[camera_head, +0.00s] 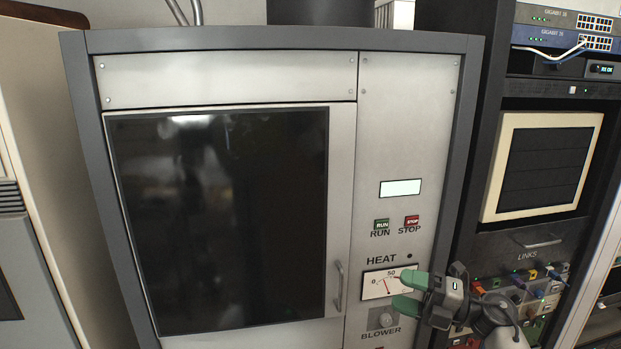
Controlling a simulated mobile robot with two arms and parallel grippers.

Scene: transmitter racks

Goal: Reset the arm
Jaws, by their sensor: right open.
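My right gripper (408,293) is at the lower right of the head view, with green fingertips pointing left. Its jaws are open, with a gap between the two fingers and nothing held. It is in front of the HEAT meter (382,284), a white dial with a red needle, and covers its right part. I cannot tell whether the fingers touch the panel. My left gripper is not in view.
A grey cabinet with a dark glass door (220,215) fills the middle. Its door handle (338,287) is left of the meter. Green RUN (381,224) and red STOP (411,221) buttons sit above. A black rack (485,130) with network switches and a LINKS patch panel stands at right.

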